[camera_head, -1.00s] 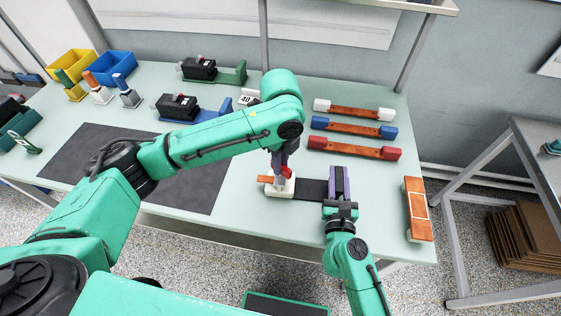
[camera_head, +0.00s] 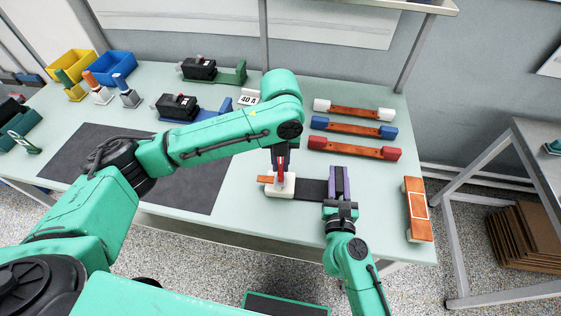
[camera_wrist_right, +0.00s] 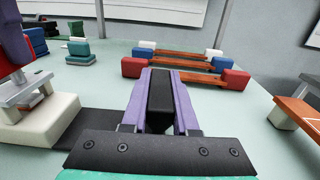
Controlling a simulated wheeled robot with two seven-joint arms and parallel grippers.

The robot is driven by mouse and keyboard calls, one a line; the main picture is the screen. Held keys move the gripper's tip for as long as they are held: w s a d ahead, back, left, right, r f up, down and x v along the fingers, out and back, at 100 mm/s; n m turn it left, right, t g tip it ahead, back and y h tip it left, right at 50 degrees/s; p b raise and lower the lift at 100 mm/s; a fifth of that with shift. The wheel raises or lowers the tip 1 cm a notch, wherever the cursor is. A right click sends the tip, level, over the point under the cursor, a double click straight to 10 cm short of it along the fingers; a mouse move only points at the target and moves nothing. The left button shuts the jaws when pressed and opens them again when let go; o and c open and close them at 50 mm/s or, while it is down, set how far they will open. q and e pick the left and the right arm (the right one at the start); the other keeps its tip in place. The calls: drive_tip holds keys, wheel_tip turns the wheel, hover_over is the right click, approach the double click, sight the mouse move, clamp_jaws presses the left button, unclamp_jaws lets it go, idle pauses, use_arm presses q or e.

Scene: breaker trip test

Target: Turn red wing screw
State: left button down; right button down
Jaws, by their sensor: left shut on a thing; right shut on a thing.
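The red wing screw (camera_head: 280,173) stands on a white block (camera_head: 273,191) near the front of the table. My left gripper (camera_head: 281,158) points down from above and is shut on the red wing screw; its fingers partly hide it. In the right wrist view the red screw (camera_wrist_right: 14,38) shows at the left edge, beside a purple finger, above the white block (camera_wrist_right: 45,122). A dark flat bar (camera_head: 312,189) runs from the block to the right. My right gripper (camera_head: 339,178) is shut on a black part (camera_wrist_right: 160,92) at the bar's right end.
Three copper bars with white, blue and red ends (camera_head: 353,148) lie behind, at right. An orange piece (camera_head: 418,210) lies near the right edge. Black breakers (camera_head: 178,106), a 40 A label (camera_head: 248,98) and bins (camera_head: 72,66) are farther back left. A dark mat (camera_head: 110,170) is bare.

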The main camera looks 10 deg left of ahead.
sight(280, 165)
use_arm(q)
drive_tip(key=shift+m, duration=0.6)
use_arm(e)
drive_tip(key=shift+f, duration=0.1)
use_arm(q)
drive_tip(key=c, duration=0.8)
unclamp_jaws()
wheel_tip(280, 165, up, 12)
